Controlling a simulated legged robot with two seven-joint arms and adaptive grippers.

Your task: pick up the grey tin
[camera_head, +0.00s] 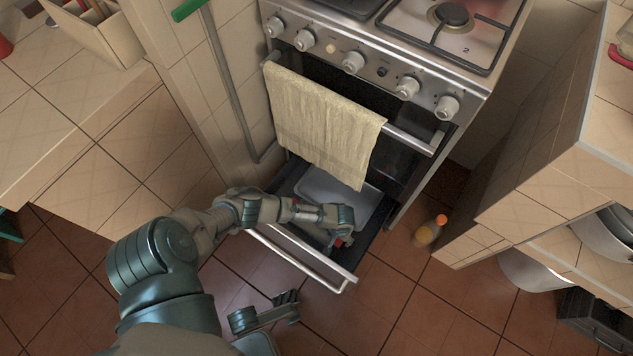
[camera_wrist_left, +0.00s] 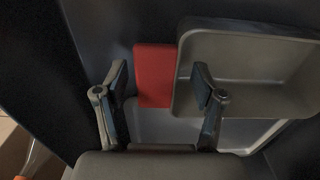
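The grey tin (camera_wrist_left: 250,72), shallow with a raised rim, lies in the open drawer below the oven. It also shows in the head view (camera_head: 354,199), partly behind the towel and my left arm. My left gripper (camera_head: 335,236) is down inside the drawer. In the left wrist view its fingers (camera_wrist_left: 160,82) are apart with nothing held. The right-hand finger overlaps the tin's left wall in the picture; I cannot tell whether they touch. A red block (camera_wrist_left: 154,77) shows between the fingers. My right gripper (camera_head: 265,314) is low at the bottom; its opening is unclear.
The drawer's front handle (camera_head: 300,262) sticks out over the tiled floor. A cream towel (camera_head: 320,125) hangs from the oven door above the drawer. A bottle with orange contents (camera_head: 429,231) stands on the floor to the right. A tiled counter (camera_head: 540,190) bounds the right side.

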